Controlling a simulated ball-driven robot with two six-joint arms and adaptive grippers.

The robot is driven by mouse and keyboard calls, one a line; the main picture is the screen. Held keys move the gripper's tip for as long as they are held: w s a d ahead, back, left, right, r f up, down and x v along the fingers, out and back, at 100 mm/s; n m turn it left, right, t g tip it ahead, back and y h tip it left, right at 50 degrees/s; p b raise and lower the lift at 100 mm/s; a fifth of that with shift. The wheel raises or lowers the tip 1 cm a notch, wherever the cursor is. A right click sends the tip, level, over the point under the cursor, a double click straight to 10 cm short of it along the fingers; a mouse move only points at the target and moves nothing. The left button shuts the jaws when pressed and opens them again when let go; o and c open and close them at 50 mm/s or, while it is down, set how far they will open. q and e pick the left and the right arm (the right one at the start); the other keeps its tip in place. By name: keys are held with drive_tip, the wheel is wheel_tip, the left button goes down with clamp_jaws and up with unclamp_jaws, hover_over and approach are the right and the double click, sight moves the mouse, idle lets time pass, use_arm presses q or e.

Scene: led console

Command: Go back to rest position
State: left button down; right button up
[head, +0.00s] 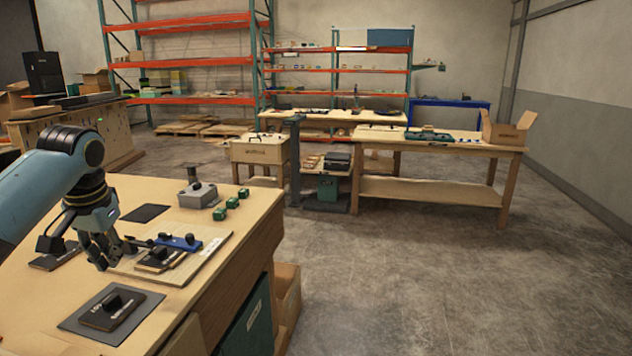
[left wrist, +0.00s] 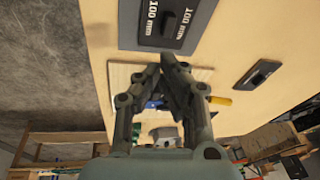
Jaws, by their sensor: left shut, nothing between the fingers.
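My left gripper (head: 106,262) is shut and empty above the left part of the wooden bench (head: 165,192). It is over the near-left edge of a light board (head: 210,245) that bears a blue part (head: 186,241) and dark blocks (head: 158,260). In the left wrist view the shut fingers (left wrist: 167,68) show in front of the board (left wrist: 122,75), partly hiding the blue part. A dark block marked 100 mm (left wrist: 165,18) lies beyond the fingertips. My right gripper does not show.
A dark block on a black mat (head: 78,318) lies at the bench's near edge. A grey fixture (head: 197,193) and green blocks (head: 233,203) stand farther back. Another bench (head: 430,190) with a cardboard box (head: 506,132) is across the room. The floor at right is clear.

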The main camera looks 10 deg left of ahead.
use_arm(q)
drive_tip(key=shift+m, duration=0.5)
drive_tip(key=s+d+f, duration=0.4)
drive_tip(key=s, duration=0.1)
drive_tip(key=shift+d+f, duration=0.2)
drive_tip(key=shift+d, duration=0.05)
drive_tip(key=s+d+m+t+h, duration=0.1)
drive_tip(key=s+d, duration=0.6)
drive_tip(key=s, duration=0.6)
drive_tip(key=s+d+t, duration=0.1)
drive_tip(key=s+d, duration=0.5)
drive_tip(key=s, duration=0.7)
wheel_tip(320, 180, down, 34)
drive_tip(key=a+g+b, duration=0.2)
drive_tip(key=a+b, duration=0.1)
drive_tip(key=b, duration=0.6)
drive_tip(key=s+f+b, duration=0.4)
drive_tip(key=s+f, duration=0.6)
drive_tip(key=f, duration=0.2)
drive_tip(key=s+f+g+b, duration=0.1)
drive_tip(key=s+f+b, duration=0.2)
drive_tip(key=s+f, duration=0.7)
wheel_tip(320, 180, down, 3)
drive_tip(key=shift+a+f+n+b, duration=0.15)
drive_tip(key=shift+a+n+b, duration=0.15)
drive_tip(key=shift+a+b, duration=0.1)
